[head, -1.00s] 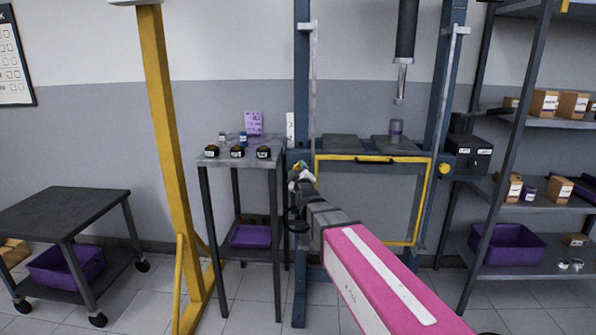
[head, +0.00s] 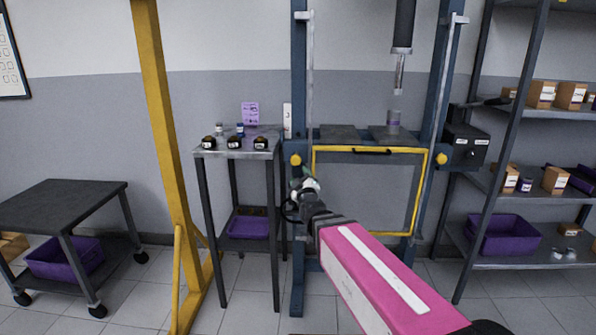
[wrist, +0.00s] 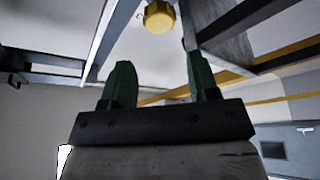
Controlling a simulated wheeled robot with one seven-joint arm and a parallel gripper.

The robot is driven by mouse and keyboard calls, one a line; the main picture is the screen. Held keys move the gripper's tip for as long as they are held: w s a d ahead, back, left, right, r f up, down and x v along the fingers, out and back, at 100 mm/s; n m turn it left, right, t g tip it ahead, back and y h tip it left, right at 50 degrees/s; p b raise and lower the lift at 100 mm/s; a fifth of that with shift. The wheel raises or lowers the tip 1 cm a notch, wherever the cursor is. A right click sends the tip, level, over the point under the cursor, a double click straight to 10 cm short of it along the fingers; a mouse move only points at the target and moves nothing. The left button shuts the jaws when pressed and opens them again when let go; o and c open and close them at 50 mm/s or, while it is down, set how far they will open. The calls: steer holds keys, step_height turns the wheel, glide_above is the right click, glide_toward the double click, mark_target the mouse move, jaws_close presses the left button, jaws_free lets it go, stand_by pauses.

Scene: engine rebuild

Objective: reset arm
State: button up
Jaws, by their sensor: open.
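My arm reaches forward from the lower right in the head view, its pink and white link toward the camera. My gripper (head: 303,178) is at its far end, in front of the left post of the blue press frame (head: 298,230). In the wrist view my gripper (wrist: 160,85) shows two green fingers spread apart with nothing between them. Beyond the fingertips is a yellow knob (wrist: 159,16), apart from them.
A small metal table (head: 205,153) with several dark jars stands left of the press. A yellow post (head: 160,130) and a dark cart (head: 60,205) are farther left. Shelving (head: 545,190) with boxes is at the right. A yellow-framed guard (head: 420,190) is behind my arm.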

steer(key=shift+s+d+f, duration=0.1)
steer(key=shift+s+f, duration=0.05)
steer(key=shift+s, duration=0.25)
steer(key=s+d+f+m+g+h, duration=0.25)
steer(key=d+f+g, duration=0.3)
steer(key=f, duration=0.45)
steer(key=s+d+f+m+g+h, duration=0.1)
steer(key=d+f+m+g, duration=0.4)
steer(key=f, duration=0.4)
steer(key=s+d+f+m+g+h, duration=0.1)
steer(key=s+d+f+m+g, duration=0.1)
steer(key=s+d+f+g, duration=0.2)
steer(key=s+d+f+m+g, duration=0.3)
steer(key=s+d+f+g, duration=0.2)
steer(key=s, duration=0.5)
steer(key=shift+s+d+f+g+h, duration=0.15)
steer(key=shift+s+d+g+h, duration=0.15)
steer(key=shift+d+g, duration=0.4)
